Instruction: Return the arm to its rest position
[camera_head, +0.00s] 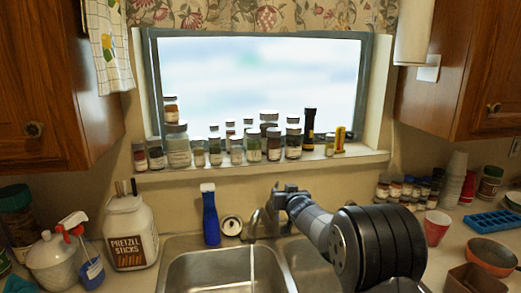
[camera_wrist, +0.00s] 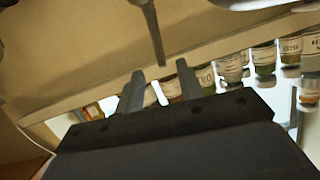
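My arm comes in from the lower right in the camera_head view, over the right part of the sink. My gripper (camera_head: 279,196) is at its far end, close to the faucet (camera_head: 256,224) in the picture; whether they touch I cannot tell. In the camera_wrist view my gripper (camera_wrist: 160,78) shows two dark fingers standing apart with a gap between them. Nothing is clearly held; part of a jar shows behind the gap.
Several spice jars (camera_head: 254,148) stand on the window sill (camera_head: 260,168). A pretzel jar (camera_head: 130,236) is left. A red cup (camera_head: 436,228) and bowl (camera_head: 491,255) are right.

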